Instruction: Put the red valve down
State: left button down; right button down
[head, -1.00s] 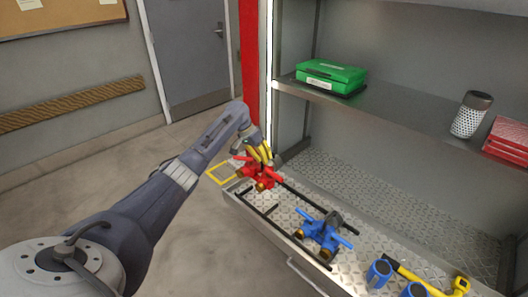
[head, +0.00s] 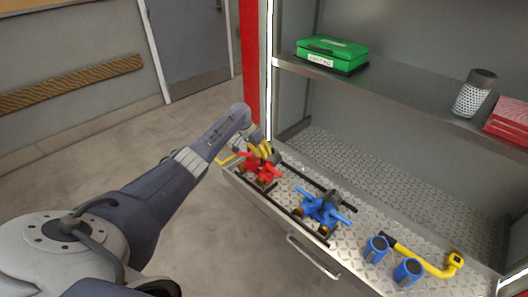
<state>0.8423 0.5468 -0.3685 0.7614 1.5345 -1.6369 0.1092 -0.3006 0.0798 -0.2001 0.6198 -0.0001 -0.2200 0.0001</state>
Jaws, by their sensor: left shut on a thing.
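The red valve (head: 262,170) is at the left end of the diamond-plate shelf (head: 375,208), within or just above the black frame (head: 275,197) there. I cannot tell whether it touches the plate. My left gripper (head: 265,154), with yellow fingers, is shut on the top of the red valve. The fingers hide part of it. A blue valve (head: 322,208) sits to the right of the red one, by the same black rails. My right gripper is not in view.
Two blue cylinders (head: 408,272) and a yellow pipe with a black end (head: 432,265) lie further right on the plate. A green case (head: 332,52), a perforated canister (head: 474,93) and red books (head: 510,121) occupy the shelf above. A drawer handle (head: 312,257) juts from the front.

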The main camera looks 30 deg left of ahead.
pick_arm(q)
jog(key=shift+w+f, duration=0.15)
jog(key=shift+f, duration=0.85)
jog(key=c, duration=1.9)
grip_release()
jog(key=shift+f, duration=0.3)
jog(key=o, duration=0.3)
jog(key=shift+s, duration=0.2)
jog(key=shift+r, duration=0.1)
jog(key=v, duration=1.2)
